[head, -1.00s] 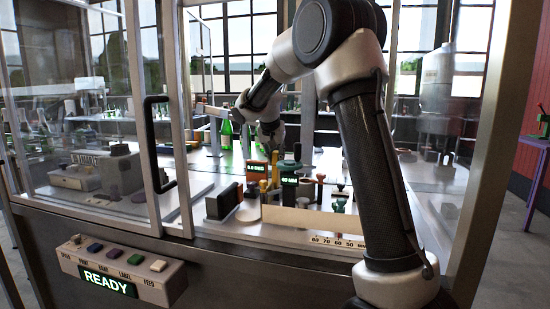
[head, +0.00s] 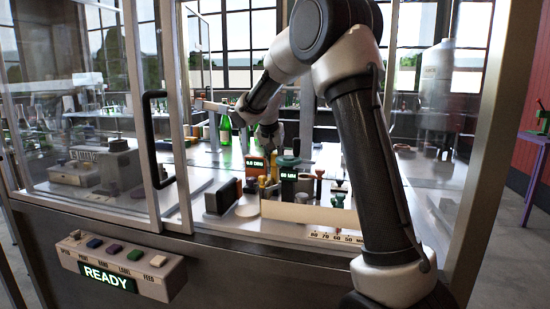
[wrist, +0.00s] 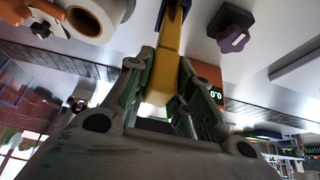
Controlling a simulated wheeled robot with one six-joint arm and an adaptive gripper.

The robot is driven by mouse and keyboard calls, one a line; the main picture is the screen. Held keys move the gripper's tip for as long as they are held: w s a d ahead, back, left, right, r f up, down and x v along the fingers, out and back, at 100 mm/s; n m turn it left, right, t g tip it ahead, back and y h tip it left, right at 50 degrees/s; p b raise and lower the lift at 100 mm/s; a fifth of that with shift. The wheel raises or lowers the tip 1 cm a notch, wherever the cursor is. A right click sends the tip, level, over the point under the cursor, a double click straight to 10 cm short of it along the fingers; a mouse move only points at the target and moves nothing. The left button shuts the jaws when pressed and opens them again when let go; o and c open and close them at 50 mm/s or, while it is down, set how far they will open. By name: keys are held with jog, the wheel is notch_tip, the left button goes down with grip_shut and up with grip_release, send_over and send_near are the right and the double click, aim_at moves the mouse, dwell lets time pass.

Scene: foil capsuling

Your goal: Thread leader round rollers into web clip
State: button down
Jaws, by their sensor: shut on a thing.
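In the wrist view my gripper (wrist: 158,100) has its green-sided fingers closed around a yellow piece (wrist: 166,45) with a dark blue end at the top edge. Whether this is the leader I cannot tell. In the head view the arm reaches over the machine bed, and the fingers are mostly hidden behind the small posts and displays. Yellow posts (head: 262,182) stand near the front of the bed. A pale roll (wrist: 100,12) with an orange core lies at the upper left of the wrist view. I cannot make out the web clip or the leader's path.
A display reading 60 MM (head: 288,176) and a dark block (head: 222,200) stand on the bed. A purple knob (wrist: 235,38) and an orange display box (wrist: 211,82) are right of my gripper. Green bottles (head: 225,130) stand behind. Glass panels and a door handle (head: 158,140) flank the left.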

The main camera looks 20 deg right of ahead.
jog(key=shift+f, duration=0.2)
jog(key=shift+f, duration=0.55)
jog(key=c, duration=1.2)
grip_release()
jog(key=shift+o, duration=0.2)
